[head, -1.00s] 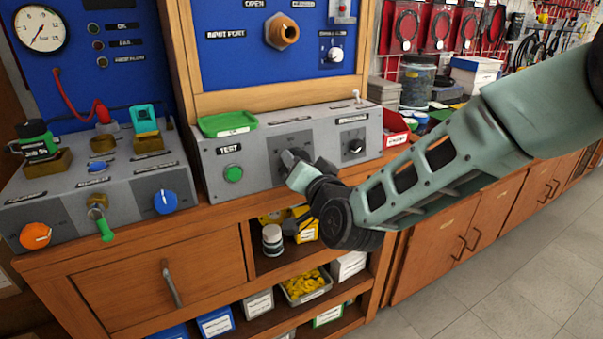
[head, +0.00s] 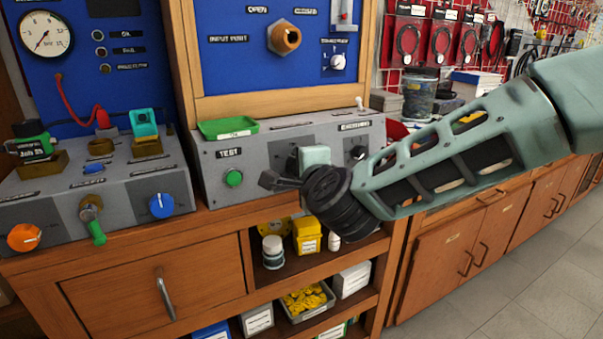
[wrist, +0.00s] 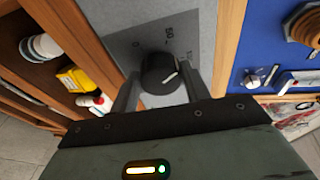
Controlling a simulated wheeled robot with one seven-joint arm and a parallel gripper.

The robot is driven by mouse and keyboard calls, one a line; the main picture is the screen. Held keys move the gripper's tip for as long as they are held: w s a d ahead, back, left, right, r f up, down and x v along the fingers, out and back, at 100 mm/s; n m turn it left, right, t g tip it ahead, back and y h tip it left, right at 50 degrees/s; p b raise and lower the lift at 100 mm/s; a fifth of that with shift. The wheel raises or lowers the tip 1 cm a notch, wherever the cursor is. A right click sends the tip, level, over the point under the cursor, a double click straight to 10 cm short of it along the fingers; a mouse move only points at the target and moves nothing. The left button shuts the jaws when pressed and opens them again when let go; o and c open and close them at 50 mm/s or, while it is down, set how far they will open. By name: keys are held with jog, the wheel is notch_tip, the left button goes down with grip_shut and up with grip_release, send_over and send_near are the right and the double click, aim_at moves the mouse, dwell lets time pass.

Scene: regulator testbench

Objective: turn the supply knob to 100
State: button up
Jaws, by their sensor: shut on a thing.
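The supply knob (wrist: 158,74) is a round black knob with a white pointer line, on a dark scale plate (wrist: 150,35) with a 0 and a 50 mark in the wrist view. Its pointer slants to the upper right, past the 50 mark. My gripper (wrist: 161,84) has one finger on each side of the knob and is shut on it. In the head view my gripper (head: 280,181) is at the front of the grey control box (head: 210,175); the hand hides the knob there.
A green TEST button (head: 233,177) sits left of my gripper, and another black knob (head: 357,153) sits to the right. A green tray (head: 228,128) lies on the box. Below is an open shelf with a yellow box (head: 307,236) and bottles.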

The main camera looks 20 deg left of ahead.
jog(key=m+b, duration=0.1)
jog(key=m, duration=0.4)
jog(key=shift+w+d+m+g, duration=0.1)
jog(key=shift+m+g, duration=0.2)
jog(key=shift+g, duration=0.1)
jog(key=shift+r+h, duration=0.1)
jog(key=shift+h, duration=0.2)
jog(key=o, duration=1)
jog(key=v, duration=1.7)
jog(key=shift+d+r, duration=0.1)
jog(key=shift+d, duration=0.1)
